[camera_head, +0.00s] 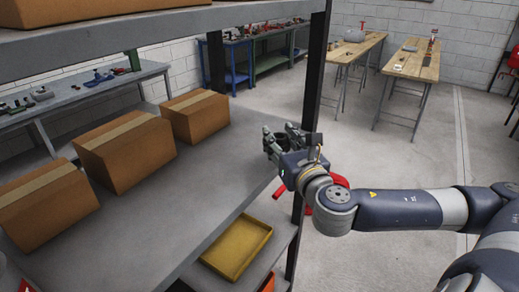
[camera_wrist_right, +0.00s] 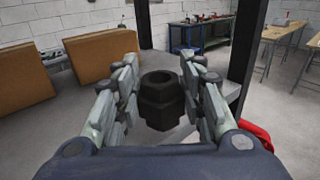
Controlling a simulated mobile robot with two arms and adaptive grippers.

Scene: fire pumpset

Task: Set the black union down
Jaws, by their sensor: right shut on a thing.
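My right gripper (camera_head: 276,146) is over the right edge of the grey shelf (camera_head: 190,215), close to the dark rack post. In the right wrist view the black union (camera_wrist_right: 161,98) stands upright between the two fingers of the right gripper (camera_wrist_right: 161,100), its round opening facing up. The fingers are shut on its sides. In the head view the union (camera_head: 281,141) is small and dark, largely hidden by the gripper. I cannot tell whether its underside touches the shelf. My left gripper is not in view.
Several cardboard boxes (camera_head: 124,152) stand in a row along the shelf's far side. The shelf in front of them is bare. A yellow tray (camera_head: 238,247) lies on the level below. A dark post (camera_head: 314,95) rises beside my right gripper. Workbenches stand beyond.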

